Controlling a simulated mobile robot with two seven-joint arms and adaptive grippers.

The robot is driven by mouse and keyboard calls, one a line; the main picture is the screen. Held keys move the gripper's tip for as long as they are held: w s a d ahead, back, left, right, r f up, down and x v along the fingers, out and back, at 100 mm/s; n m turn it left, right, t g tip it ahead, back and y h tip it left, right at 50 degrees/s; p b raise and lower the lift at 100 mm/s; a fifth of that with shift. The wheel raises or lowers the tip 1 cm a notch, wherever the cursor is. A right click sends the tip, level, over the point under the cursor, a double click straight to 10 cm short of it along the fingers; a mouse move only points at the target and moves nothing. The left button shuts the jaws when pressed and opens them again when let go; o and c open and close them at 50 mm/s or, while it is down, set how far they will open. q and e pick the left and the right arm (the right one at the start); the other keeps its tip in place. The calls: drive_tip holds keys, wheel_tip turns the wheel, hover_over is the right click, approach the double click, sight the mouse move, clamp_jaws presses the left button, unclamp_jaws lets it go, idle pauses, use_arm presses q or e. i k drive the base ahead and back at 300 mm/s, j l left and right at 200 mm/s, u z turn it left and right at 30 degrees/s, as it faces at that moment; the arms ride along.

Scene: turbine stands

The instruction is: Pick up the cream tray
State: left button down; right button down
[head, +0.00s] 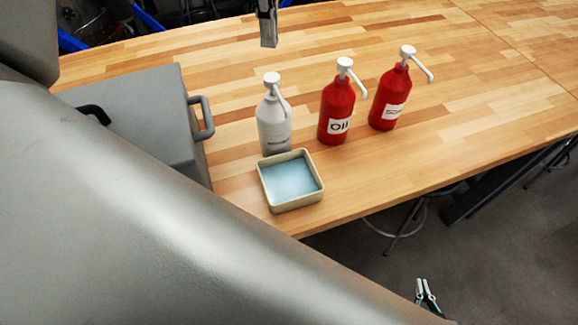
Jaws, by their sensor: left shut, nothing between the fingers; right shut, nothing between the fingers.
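The cream tray (298,204) is a small square tray with a pale blue inside. It sits on the wooden table near its front edge, just in front of a white pump bottle (274,125).
Two red pump bottles, one labelled OIL (337,108) and another (390,96), stand right of the white bottle. A grey box with handles (145,125) is left of the tray. Part of my arm covers the lower left. The table (480,90) is clear at the right. A stool (400,222) stands below.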

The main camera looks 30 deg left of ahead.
sight(290, 179)
drive_tip(key=k+l, duration=0.8)
drive_tip(key=k, duration=0.05)
